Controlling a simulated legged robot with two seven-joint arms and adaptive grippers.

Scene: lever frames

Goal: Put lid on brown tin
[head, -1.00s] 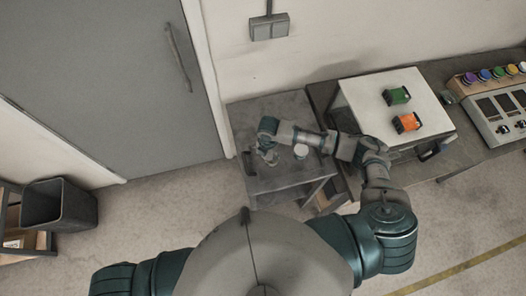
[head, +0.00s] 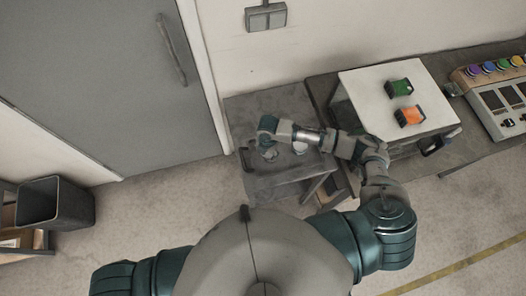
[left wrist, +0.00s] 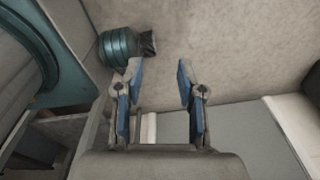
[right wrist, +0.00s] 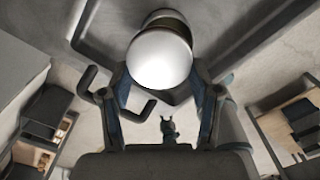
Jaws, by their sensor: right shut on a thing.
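My right gripper (head: 268,154) reaches down over the small grey table. In the right wrist view, its fingers (right wrist: 162,88) are shut on a pale round lid (right wrist: 160,60). A darker brownish rim shows just behind the lid's far edge; I cannot tell whether it touches the lid. I cannot make out a brown tin clearly. My left gripper (left wrist: 158,85) is open and empty, seen only in the left wrist view.
The small grey table (head: 240,112) stands against the wall. A button panel (head: 495,95) lies farther right. A dark bin (head: 55,203) stands at far left.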

